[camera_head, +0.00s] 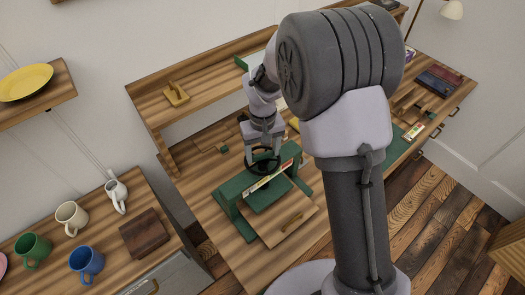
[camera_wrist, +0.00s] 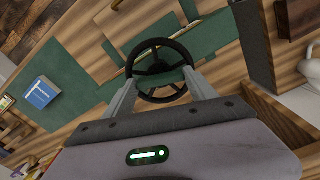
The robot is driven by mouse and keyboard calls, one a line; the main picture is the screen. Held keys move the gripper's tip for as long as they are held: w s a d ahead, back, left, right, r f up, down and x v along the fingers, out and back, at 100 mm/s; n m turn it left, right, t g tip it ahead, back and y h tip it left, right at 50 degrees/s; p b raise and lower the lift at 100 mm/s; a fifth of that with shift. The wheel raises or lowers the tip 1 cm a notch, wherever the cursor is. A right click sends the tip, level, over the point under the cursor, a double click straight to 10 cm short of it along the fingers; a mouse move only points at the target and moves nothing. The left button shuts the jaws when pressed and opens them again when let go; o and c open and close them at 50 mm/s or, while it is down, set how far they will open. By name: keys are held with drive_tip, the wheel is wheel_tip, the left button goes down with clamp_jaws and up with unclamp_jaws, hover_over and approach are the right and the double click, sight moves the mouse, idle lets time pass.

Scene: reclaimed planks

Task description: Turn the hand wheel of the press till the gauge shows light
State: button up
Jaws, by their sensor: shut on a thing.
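The green press (camera_head: 235,212) stands on the wooden bench, and its green frame also shows in the wrist view (camera_wrist: 212,38). The black spoked hand wheel (camera_head: 264,168) sits on top of it. In the wrist view the wheel (camera_wrist: 158,68) lies between my fingers. My gripper (camera_head: 263,150) reaches down from above and is shut on the wheel; its fingers also show at the wheel's two sides in the wrist view (camera_wrist: 160,82). A pale, narrow strip (camera_head: 268,178), perhaps the gauge, runs along the press's front beam. Its reading is too small to tell.
A wooden board with a handle (camera_head: 288,222) lies at the press's front. A raised shelf (camera_head: 205,83) runs along the bench's back. Several mugs, such as a blue one (camera_head: 86,262), stand on the left counter. A blue box (camera_wrist: 41,92) lies on a green mat.

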sight(263, 154)
drive_tip(key=m+b, duration=0.1)
drive_tip(key=m, duration=0.3)
drive_tip(key=shift+m+b, duration=0.7)
drive_tip(key=shift+m, duration=1)
drive_tip(key=o, duration=1.4)
drive_tip(key=shift+c, duration=0.2)
drive_tip(key=shift+r, duration=0.1)
wheel_tip(263, 154, up, 17)
drive_tip(key=p, duration=0.4)
drive_tip(key=shift+r+p, duration=0.15)
drive_tip(key=shift+p, duration=0.15)
